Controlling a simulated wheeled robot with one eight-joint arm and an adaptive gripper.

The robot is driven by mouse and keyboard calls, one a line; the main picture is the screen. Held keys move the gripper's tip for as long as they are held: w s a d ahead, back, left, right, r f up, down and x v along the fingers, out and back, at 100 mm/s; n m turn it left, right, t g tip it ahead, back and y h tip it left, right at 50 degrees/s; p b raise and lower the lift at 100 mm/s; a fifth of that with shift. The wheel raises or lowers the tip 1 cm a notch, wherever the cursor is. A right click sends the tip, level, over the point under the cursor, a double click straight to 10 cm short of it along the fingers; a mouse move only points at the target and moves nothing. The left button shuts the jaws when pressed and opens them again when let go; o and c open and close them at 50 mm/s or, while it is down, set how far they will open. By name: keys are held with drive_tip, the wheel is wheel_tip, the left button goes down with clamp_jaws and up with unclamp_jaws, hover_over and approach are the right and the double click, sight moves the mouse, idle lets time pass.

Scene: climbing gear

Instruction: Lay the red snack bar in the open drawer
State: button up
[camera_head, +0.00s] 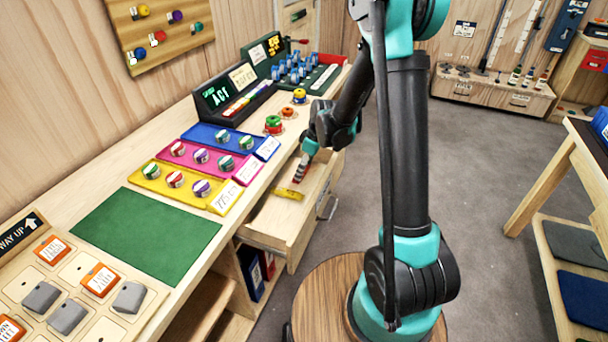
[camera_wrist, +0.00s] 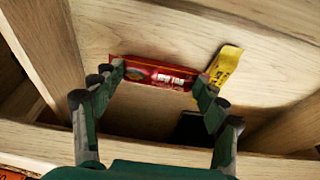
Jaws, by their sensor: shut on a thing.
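The red snack bar (camera_wrist: 150,72) is gripped end to end between the fingertips of my gripper (camera_wrist: 160,78). In the head view the red bar (camera_head: 298,173) hangs tilted below my gripper (camera_head: 304,160), over the open drawer (camera_head: 276,236). In the wrist view the pale wooden drawer floor (camera_wrist: 190,30) lies behind the bar. I cannot tell whether the bar touches the floor. A yellow bar (camera_head: 288,194) lies in the drawer, close to the red one; in the wrist view it is just right of my right fingertip (camera_wrist: 226,66).
The desk above the drawer carries yellow, pink and blue trays (camera_head: 216,138) with small round tins, and a green mat (camera_head: 146,228). Binders (camera_head: 254,274) stand on a shelf under the drawer. Grey floor (camera_head: 350,215) is clear right of the drawer.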

sight(305, 171)
drive_tip(key=shift+f, duration=1.55)
drive_tip(key=shift+f, duration=0.1)
drive_tip(key=o, duration=1.1)
drive_tip(key=shift+o, duration=0.2)
drive_tip(key=v, duration=1.2)
drive_tip(key=s+d+m+t+h, duration=0.1)
drive_tip(key=s+d+m, duration=0.5)
drive_tip(key=s, duration=0.5)
drive_tip(key=s+d+f+m+t+h, duration=0.1)
drive_tip(key=s+d+m+t+h, duration=0.1)
drive_tip(key=s+d+m, duration=0.5)
drive_tip(key=s+d, duration=0.2)
drive_tip(key=s, duration=0.2)
drive_tip(key=shift+s+d+m, duration=0.2)
drive_tip(key=shift+d+m, duration=0.1)
drive_tip(key=shift+d, duration=0.05)
